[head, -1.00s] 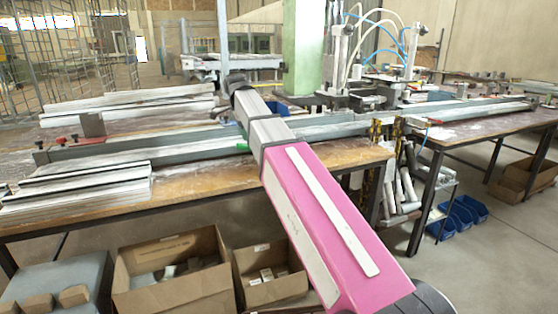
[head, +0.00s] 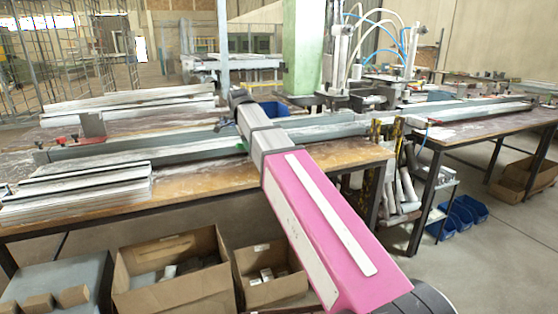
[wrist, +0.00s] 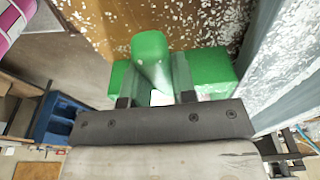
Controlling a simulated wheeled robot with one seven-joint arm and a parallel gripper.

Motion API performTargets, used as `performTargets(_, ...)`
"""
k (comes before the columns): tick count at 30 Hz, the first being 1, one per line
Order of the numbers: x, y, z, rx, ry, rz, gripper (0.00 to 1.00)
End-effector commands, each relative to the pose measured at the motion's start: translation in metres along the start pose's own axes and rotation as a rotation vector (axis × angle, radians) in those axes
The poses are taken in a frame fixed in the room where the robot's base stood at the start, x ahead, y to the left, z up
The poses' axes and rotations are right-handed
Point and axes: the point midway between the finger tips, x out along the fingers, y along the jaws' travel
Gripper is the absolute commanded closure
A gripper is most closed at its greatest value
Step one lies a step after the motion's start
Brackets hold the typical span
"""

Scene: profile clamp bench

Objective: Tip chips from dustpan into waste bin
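A green dustpan (wrist: 150,52) shows in the wrist view, with its rounded handle pointing toward the camera and green parts on both sides. Only a small green bit (head: 240,147) shows on the bench in the head view, mostly hidden by my arm. My gripper (wrist: 157,88) is at the handle, its two fingers apart on either side of it, with a pale gap showing between them. I see no firm grip. White chips (wrist: 222,22) lie scattered over the brown bench top. I cannot make out chips in the pan. No waste bin is clearly identifiable.
A long grey profile (head: 150,146) runs across the workbench (head: 205,178), beside the green part. Stacked profiles (head: 75,194) lie at the left. A blue container (head: 268,109) stands behind my arm. Cardboard boxes (head: 172,300) stand on the floor in front. Clamps and hoses rise at the back.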

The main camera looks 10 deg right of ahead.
Motion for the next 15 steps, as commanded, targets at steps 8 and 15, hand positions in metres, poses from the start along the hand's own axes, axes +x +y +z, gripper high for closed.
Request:
performTargets(8, -0.005, -0.001, -0.001, 0.001, 0.001, -0.001, 1.0)
performTargets(15, -0.033, -0.001, -0.005, 0.001, 0.001, -0.002, 1.0)
